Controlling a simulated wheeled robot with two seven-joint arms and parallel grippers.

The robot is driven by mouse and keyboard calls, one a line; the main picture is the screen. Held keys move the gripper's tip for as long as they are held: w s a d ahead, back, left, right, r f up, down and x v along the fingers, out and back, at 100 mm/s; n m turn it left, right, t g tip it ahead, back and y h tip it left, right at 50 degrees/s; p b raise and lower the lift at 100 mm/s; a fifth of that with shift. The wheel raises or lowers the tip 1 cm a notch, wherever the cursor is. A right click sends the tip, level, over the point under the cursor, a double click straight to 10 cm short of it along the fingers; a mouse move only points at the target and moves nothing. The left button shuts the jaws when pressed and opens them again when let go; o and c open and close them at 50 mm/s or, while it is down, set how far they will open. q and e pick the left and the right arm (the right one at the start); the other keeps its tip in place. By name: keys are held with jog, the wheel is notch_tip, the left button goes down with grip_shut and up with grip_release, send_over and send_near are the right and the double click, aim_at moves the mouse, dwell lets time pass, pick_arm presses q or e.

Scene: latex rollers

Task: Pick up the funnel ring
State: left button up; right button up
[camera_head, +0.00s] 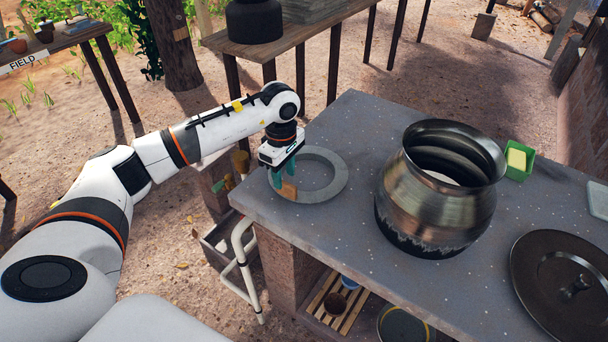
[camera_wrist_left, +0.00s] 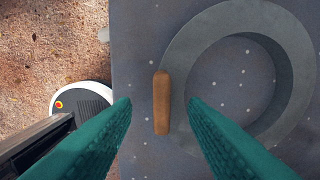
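The funnel ring (camera_head: 335,183) is a grey ring with a brown handle, lying flat on the left end of the grey speckled counter in the head view. It also shows in the left wrist view (camera_wrist_left: 205,42), with its brown handle (camera_wrist_left: 161,103) on the near side. My left gripper (camera_head: 281,182) is over the ring's left side, at the handle. In the left wrist view its two green fingers (camera_wrist_left: 160,108) are spread apart, with the handle between them in the picture. I cannot tell whether the fingers reach down around it. My right gripper is not in view.
A large metal pot (camera_head: 437,205) stands on the counter (camera_head: 345,130) right of the ring. A dark lid (camera_head: 560,300) lies at the right, and a green box with a yellow block (camera_head: 517,160) is behind the pot. A wooden table (camera_head: 300,35) stands behind.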

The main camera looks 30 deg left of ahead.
aim_at(286, 183)
pick_arm(q)
notch_tip(286, 183, down, 5)
jog(key=shift+w+d+r+p, duration=0.1)
jog(key=shift+d+r+p, duration=0.1)
jog(key=shift+p, duration=0.15)
jog(key=shift+c, duration=0.2)
grip_shut()
jog(key=shift+r, duration=0.1)
